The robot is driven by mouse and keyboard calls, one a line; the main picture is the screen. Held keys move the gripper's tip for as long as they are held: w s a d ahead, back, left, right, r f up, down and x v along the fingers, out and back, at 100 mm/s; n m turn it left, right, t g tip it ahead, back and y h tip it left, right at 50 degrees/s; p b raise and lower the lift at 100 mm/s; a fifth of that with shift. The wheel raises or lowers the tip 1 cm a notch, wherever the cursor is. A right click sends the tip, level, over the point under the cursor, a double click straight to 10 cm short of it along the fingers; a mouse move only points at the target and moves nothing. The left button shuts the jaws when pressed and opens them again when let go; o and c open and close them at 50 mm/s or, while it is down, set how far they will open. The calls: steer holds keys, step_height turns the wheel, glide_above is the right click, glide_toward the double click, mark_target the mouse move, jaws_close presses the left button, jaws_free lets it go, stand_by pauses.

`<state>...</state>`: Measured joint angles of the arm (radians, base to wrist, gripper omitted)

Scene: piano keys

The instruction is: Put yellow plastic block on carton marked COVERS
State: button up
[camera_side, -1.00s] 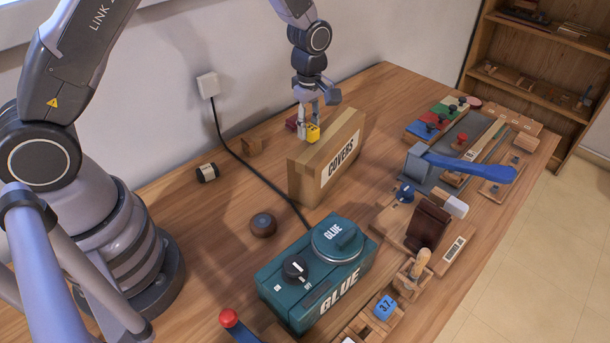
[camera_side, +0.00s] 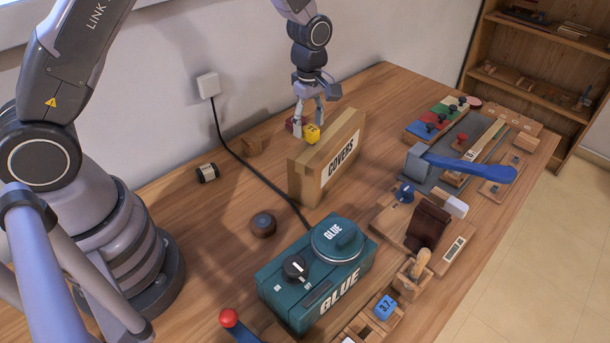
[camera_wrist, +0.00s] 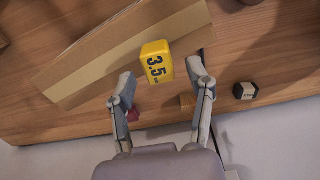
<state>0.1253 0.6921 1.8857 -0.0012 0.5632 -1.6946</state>
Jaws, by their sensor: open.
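In the wrist view my gripper (camera_wrist: 160,88) shows a finger on each side, with a gap between each finger and the block.
A teal GLUE box (camera_side: 318,275) stands in front of the carton. A dark red object (camera_side: 291,123) and a small wooden block (camera_side: 252,146) are behind it. A black cable (camera_side: 250,168) runs along the table. Stamps and a blue-handled tool (camera_side: 465,167) crowd the right side.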

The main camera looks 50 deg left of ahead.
step_height(320, 180, up, 11)
step_height(320, 180, up, 6)
steer(key=m+t, duration=0.1)
steer(key=m, duration=0.2)
glide_above(308, 127)
steer(key=s+a, duration=0.1)
steer(key=s, duration=0.3)
steer(key=s+a+r+m+t, duration=0.2)
steer(key=s+r+m, duration=0.2)
steer(key=s+m, duration=0.3)
steer(key=s+a+r+m+t, duration=0.2)
steer(key=s+m, duration=0.6)
steer(key=s, duration=0.8)
step_height(308, 127, up, 2)
steer(key=shift+a+t, duration=0.15)
steer(key=shift+t, duration=0.15)
